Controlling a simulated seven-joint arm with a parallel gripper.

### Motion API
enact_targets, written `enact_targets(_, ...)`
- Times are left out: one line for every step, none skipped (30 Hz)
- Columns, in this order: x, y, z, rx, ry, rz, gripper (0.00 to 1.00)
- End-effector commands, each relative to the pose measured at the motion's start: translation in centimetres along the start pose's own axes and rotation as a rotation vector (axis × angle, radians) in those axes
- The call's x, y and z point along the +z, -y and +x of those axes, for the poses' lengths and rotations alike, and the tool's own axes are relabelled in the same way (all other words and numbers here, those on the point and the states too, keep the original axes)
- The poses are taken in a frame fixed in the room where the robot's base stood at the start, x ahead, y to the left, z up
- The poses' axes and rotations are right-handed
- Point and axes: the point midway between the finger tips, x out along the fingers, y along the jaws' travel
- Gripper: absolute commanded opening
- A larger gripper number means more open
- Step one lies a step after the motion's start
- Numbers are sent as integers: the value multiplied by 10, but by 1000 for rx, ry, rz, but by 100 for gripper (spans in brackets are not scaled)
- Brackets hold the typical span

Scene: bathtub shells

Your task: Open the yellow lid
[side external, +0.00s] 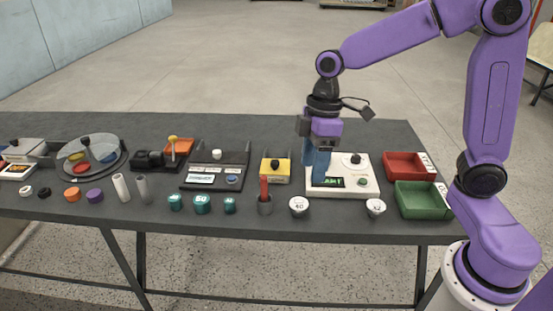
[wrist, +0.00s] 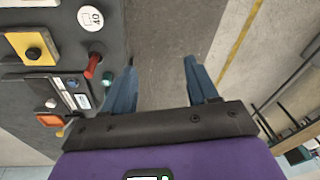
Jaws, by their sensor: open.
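The yellow lid (side external: 276,165) is a small yellow plate with a black knob, on a light box near the middle of the table. It lies flat on the box. In the wrist view the yellow lid (wrist: 33,48) is at the upper left, with its dark knob facing the camera. My gripper (side external: 317,178) has blue fingers and appears to the right of the lid, overlapping the white device in the side view. In the wrist view my gripper (wrist: 161,65) is open, with nothing between its fingers, and the lid lies well outside them.
A red stick in a dark cup (side external: 264,192) stands just in front of the lid's box. A white device (side external: 365,188) with a black knob is to its right, a dark panel (side external: 207,183) to its left. White round weights (side external: 298,206) stand near the front edge. Red (side external: 405,162) and green bins (side external: 413,202) are at right.

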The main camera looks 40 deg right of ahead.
Motion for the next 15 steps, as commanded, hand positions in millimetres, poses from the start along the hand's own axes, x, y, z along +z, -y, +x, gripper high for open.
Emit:
enact_targets(-7, -21, 0, -4, -14, 10, 58)
enact_targets(-10, -33, 0, -5, -23, 11, 58)
enact_targets(-13, -50, 0, -7, -35, 13, 58)
enact_targets(-16, -62, 0, -8, -46, 13, 58)
enact_targets(-17, -75, 0, -7, -56, 14, 58)
enact_targets(-18, -92, 0, -5, -70, 13, 58)
enact_targets(-19, -104, 0, -4, -82, 14, 58)
enact_targets(-18, -118, 0, -3, -92, 14, 58)
enact_targets(-17, -135, 0, 1, -106, 15, 58)
enact_targets(-16, -148, 1, 4, -118, 15, 58)
enact_targets(-14, -162, 1, 8, -129, 14, 58)
enact_targets(-10, -179, 1, 14, -143, 13, 58)
enact_targets(-7, -192, 2, 18, -154, 13, 58)
enact_targets(-3, -205, 2, 23, -165, 12, 58)
enact_targets(4, -222, 3, 32, -179, 13, 58)
